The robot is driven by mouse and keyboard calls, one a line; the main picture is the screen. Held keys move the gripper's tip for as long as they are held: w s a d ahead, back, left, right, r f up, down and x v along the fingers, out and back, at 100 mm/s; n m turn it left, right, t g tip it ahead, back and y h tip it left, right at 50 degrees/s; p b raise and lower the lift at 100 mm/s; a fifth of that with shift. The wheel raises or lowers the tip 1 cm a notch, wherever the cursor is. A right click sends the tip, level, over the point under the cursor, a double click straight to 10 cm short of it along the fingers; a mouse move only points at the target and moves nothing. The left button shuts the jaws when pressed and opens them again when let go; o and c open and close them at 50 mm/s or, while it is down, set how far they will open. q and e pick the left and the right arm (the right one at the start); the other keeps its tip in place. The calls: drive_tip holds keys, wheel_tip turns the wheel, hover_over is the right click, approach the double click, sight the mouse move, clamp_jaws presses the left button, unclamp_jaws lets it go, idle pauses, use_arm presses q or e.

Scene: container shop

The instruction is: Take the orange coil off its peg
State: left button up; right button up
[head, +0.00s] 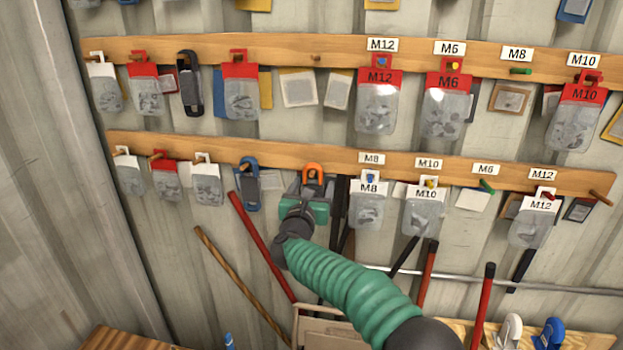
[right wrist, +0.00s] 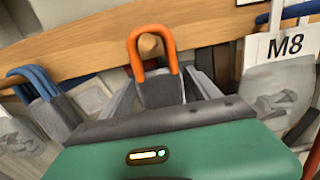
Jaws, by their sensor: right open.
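The orange coil (head: 313,172) hangs on a wooden peg on the lower rail in the head view. In the right wrist view the orange coil (right wrist: 136,48) loops over the round peg end (right wrist: 150,45), and its dark grey lower part (right wrist: 161,93) hangs below. My right gripper (head: 308,192) is at the coil. In the right wrist view its two grey fingers (right wrist: 160,84) stand open, one on each side of the dark lower part. Whether they touch it I cannot tell. My left gripper is not in view.
A blue coil (head: 249,184) hangs just left, and an M8 bag (head: 369,207) hangs close on the right. The lower wooden rail (head: 408,163) runs behind. Long red-handled tools (head: 262,245) lean against the wall below. A black coil (head: 189,85) hangs on the upper rail.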

drive_tip(key=shift+w+d, duration=0.4)
drive_tip(key=shift+d, duration=0.05)
drive_tip(key=shift+w+d+f, duration=0.1)
drive_tip(key=shift+d+f, duration=0.05)
drive_tip(key=shift+d, duration=0.15)
drive_tip(key=shift+a, duration=0.8)
drive_tip(key=c, duration=1)
drive_tip(key=shift+d, duration=0.25)
drive_tip(key=c, duration=0.5)
drive_tip(key=shift+d, duration=0.15)
drive_tip(key=shift+c, duration=0.2)
drive_tip(key=shift+d+r, duration=0.15)
drive_tip(key=shift+r, duration=0.15)
drive_tip(key=shift+a, duration=0.25)
drive_tip(key=shift+s+a+b, duration=0.2)
drive_tip(key=shift+s+b, duration=0.35)
drive_tip(key=shift+b, duration=0.4)
drive_tip(key=s+b, duration=0.2)
drive_tip(key=b, duration=0.1)
drive_tip(key=shift+s+r, duration=0.1)
drive_tip(key=shift+s, duration=0.3)
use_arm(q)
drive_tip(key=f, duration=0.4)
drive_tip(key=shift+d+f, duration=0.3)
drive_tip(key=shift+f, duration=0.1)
use_arm(e)
drive_tip(key=shift+s+a+r, duration=0.2)
drive_tip(key=shift+s+a, duration=0.05)
drive_tip(key=shift+s, duration=0.1)
